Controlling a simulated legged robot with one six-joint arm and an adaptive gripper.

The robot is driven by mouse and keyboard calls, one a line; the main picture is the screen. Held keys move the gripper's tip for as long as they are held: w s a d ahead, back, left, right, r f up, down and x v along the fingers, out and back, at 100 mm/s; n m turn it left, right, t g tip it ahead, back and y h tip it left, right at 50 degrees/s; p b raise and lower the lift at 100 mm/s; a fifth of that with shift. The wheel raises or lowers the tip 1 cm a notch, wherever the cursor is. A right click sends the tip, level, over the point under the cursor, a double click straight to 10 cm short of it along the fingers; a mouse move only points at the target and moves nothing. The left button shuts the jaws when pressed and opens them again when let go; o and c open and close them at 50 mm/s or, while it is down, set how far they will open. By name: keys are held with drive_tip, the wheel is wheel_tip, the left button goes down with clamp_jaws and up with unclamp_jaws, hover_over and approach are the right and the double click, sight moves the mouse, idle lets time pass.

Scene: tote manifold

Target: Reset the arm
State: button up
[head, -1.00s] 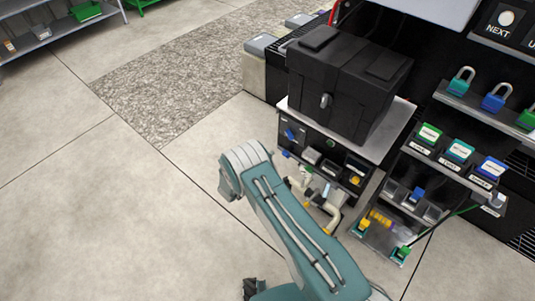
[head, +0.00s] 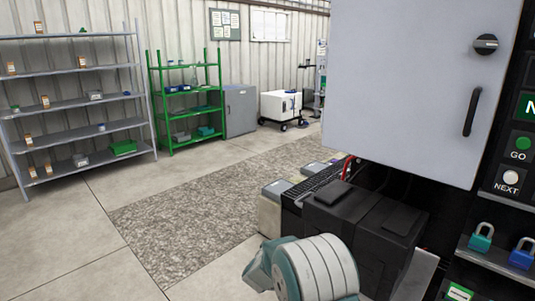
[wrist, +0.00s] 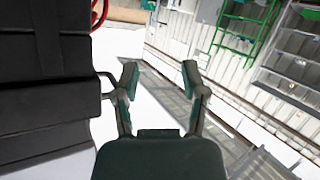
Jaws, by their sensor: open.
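My gripper (wrist: 160,80) shows in the wrist view with its two green fingers spread apart and nothing between them. In the head view only the rounded teal and grey joint of my arm shows at the bottom, and the gripper is out of sight. The black tote (head: 365,225) stands right beside that joint in the head view. In the wrist view the black tote (wrist: 45,90) fills the left side, close to my left finger. I cannot tell whether the finger touches the tote's protruding latch or handle.
A grey cabinet (head: 425,80) with a black handle stands above and right of the tote. Padlocks (head: 481,237) sit on a ledge at the right. Grey shelves (head: 75,95) and a green rack (head: 187,100) stand at the back. The floor at left is clear.

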drive_tip(key=s+d+r+n+g+y, duration=0.1)
drive_tip(key=s+d+r+y, duration=0.15)
drive_tip(key=s+r, duration=0.6)
drive_tip(key=s+d+r+g+y, duration=0.1)
drive_tip(key=s+r+g+y, duration=0.15)
drive_tip(key=s+r, duration=0.6)
drive_tip(key=s+d+g, duration=0.2)
drive_tip(key=s+d, duration=0.3)
drive_tip(key=s, duration=0.9)
drive_tip(key=s+d+r+m+g+h, duration=0.1)
drive_tip(key=s+d+g, duration=0.2)
drive_tip(key=s, duration=1.1)
drive_tip(key=shift+d+h, duration=0.3)
drive_tip(key=shift+d, duration=0.65)
